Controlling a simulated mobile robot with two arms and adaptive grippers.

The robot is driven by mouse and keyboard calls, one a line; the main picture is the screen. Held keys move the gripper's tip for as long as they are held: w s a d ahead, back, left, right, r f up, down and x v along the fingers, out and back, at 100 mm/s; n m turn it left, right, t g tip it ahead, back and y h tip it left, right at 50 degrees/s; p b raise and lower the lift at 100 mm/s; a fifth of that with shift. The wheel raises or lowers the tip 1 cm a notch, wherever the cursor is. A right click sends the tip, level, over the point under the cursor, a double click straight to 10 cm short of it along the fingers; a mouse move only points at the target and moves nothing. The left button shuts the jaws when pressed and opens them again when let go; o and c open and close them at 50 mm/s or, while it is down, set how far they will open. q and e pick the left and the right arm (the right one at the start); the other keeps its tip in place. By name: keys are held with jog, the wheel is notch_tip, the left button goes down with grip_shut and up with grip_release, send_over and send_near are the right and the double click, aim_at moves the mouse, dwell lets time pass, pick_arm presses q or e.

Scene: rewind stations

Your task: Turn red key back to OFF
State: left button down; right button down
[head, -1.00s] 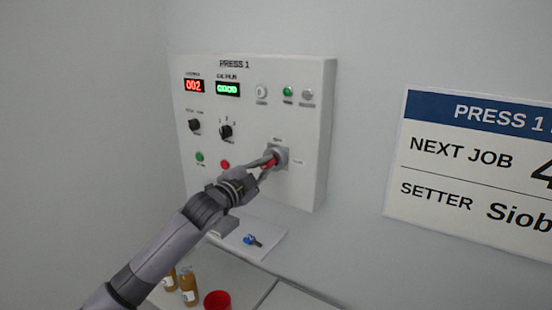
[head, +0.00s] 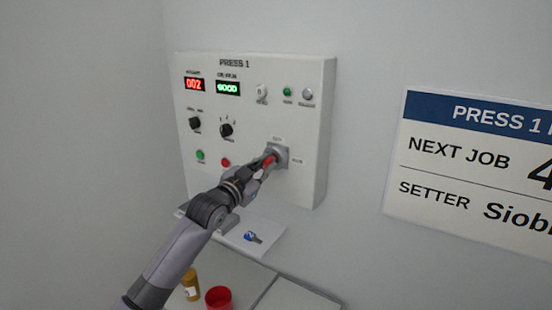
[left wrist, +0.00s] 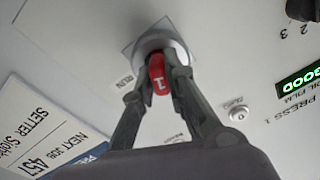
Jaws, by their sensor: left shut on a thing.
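The red key (head: 269,160) sits in a round grey key switch (head: 281,155) at the lower right of the PRESS 1 panel (head: 310,120). My left gripper (head: 265,166) is shut on the red key. In the left wrist view the two fingertips (left wrist: 160,80) close on either side of the red key (left wrist: 158,76), which bears a white mark like a 1. The grey collar of the key switch (left wrist: 160,42) shows behind it. A RUN label (left wrist: 124,82) is beside the switch plate. My right gripper is not in view.
Black selector knobs (head: 226,131), green and red buttons and lit displays (head: 228,88) are left of and above the key. Below is a pale shelf (head: 225,228) with a blue key (head: 252,237). A red cup (head: 218,298) and an amber bottle (head: 190,284) stand lower.

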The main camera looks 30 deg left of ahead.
pick_arm(q)
jog(key=shift+f, duration=0.15)
jog(key=n, duration=0.5)
jog(key=shift+d, duration=0.15)
jog(key=c, duration=1.5)
grip_release()
jog(key=shift+n, duration=0.3)
jog(key=shift+c, duration=0.2)
